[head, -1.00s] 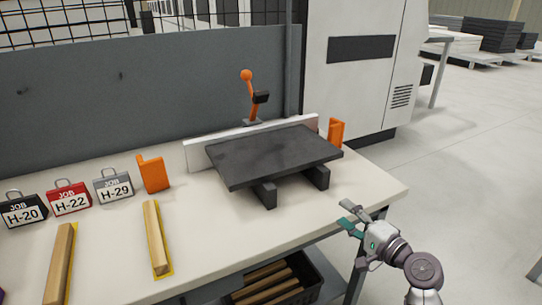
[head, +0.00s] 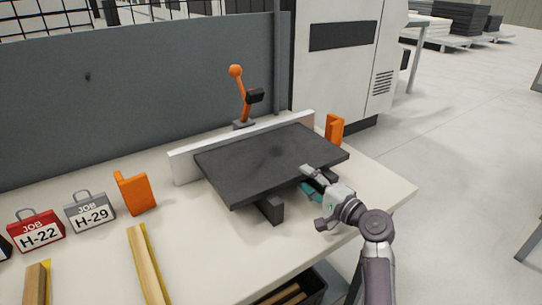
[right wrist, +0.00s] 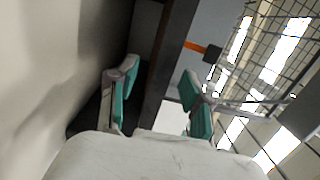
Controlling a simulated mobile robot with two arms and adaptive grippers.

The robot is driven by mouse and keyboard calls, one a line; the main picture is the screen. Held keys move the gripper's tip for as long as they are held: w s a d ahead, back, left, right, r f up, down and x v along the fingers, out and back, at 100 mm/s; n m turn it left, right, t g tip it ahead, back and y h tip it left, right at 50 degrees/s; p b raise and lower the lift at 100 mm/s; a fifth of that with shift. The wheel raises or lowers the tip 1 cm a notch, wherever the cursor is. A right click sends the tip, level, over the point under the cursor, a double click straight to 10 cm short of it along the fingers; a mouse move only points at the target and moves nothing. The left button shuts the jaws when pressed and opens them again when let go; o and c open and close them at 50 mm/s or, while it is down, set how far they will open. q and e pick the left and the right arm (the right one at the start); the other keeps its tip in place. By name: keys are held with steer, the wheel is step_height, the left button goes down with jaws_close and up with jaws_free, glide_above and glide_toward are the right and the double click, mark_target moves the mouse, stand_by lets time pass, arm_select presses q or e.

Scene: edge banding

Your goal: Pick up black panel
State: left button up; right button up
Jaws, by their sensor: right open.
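The black panel (head: 262,160) lies flat, raised above the white worktable on dark support blocks (head: 270,208), in front of a low white fence. My right gripper (head: 310,180) is at the panel's front right edge, with one finger over the top face and a teal-padded finger lower, partly hidden by the panel. In the right wrist view, the two teal-padded fingers (right wrist: 156,96) stand apart with the panel's edge (right wrist: 166,75) between them. The gripper is open; contact with the panel cannot be told. My left gripper is not in view.
The white fence (head: 225,150) runs behind the panel. An orange-handled clamp (head: 239,95) stands behind it. Orange blocks (head: 136,192) (head: 334,128), job tags (head: 90,210) and wooden strips (head: 148,265) are on the table. The table's right corner is clear.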

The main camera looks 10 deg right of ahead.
mark_target(285, 163)
steer(key=x, duration=0.2)
steer(key=shift+w+a+f, duration=0.1)
steer(key=shift+w+a, duration=0.1)
steer(key=shift+w, duration=0.15)
steer(key=shift+w+a, duration=0.25)
steer(key=shift+w, duration=0.15)
steer(key=x, duration=0.3)
steer(key=shift+w+a+r+p, duration=0.25)
steer(key=shift+a+p, duration=0.1)
steer(key=shift+w+a+f, duration=0.1)
steer(key=shift+w+a, duration=0.1)
steer(key=shift+w, duration=0.25)
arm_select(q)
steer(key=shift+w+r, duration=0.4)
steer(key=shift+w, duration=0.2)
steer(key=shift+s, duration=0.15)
arm_select(e)
jaws_close()
steer(key=shift+d+r, duration=0.1)
steer(key=shift+r, duration=0.15)
